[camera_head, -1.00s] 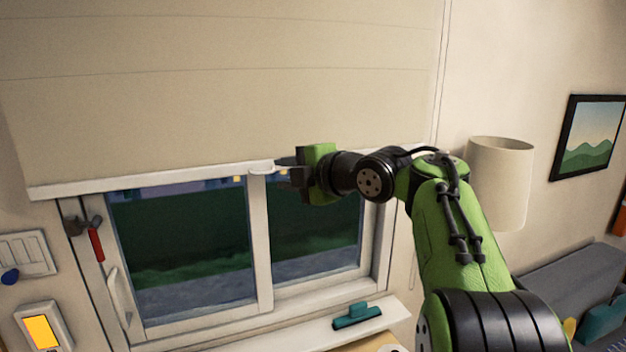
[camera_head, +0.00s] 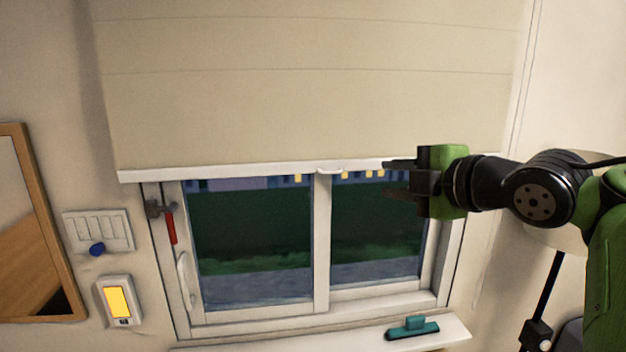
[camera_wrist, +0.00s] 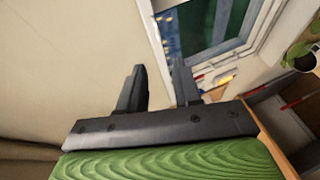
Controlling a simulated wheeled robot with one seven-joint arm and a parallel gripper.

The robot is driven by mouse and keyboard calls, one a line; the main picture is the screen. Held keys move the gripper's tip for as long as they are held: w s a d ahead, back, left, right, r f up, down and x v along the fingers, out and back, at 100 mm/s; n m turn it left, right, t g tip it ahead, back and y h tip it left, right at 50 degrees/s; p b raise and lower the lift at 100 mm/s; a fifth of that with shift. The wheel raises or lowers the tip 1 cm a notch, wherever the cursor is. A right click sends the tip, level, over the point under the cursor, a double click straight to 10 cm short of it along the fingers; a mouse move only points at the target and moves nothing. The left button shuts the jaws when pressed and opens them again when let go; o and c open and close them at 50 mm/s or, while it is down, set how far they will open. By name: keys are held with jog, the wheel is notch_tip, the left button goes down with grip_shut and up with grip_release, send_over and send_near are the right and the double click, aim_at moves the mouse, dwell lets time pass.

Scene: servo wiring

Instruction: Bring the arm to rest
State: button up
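My gripper (camera_head: 390,179) is held out level in front of the right window pane, at the height of the blind's bottom bar. In the wrist view its two dark fingers (camera_wrist: 158,85) stand apart with nothing between them. The cream roller blind (camera_head: 300,95) hangs over the upper window, and its white bottom bar (camera_head: 230,172) has a small pull tab (camera_head: 330,171). The tab is left of my fingertips, with a visible gap between them. My green and black arm reaches in from the right.
The window (camera_head: 250,230) has a red-handled latch (camera_head: 170,226) at its left. A teal brush-like object (camera_head: 412,328) lies on the sill. A switch panel (camera_head: 97,231) and a lit yellow panel (camera_head: 118,302) are on the left wall. A potted plant (camera_wrist: 300,60) shows in the wrist view.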

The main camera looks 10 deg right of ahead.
jog(key=s+a+f+m+g+h+b, duration=0.25)
jog(key=s+a+f+m, duration=0.5)
jog(key=f+m, duration=0.4)
jog(key=s+d+f+m+g+h, duration=0.1)
jog(key=s+f+m+g+h, duration=0.2)
jog(key=s+f, duration=1.4)
jog(key=f+m+g, duration=0.1)
jog(key=m+g, duration=0.2)
jog(key=m, duration=0.3)
jog(key=shift+s+d+f, duration=0.15)
jog(key=shift+s+f, duration=0.1)
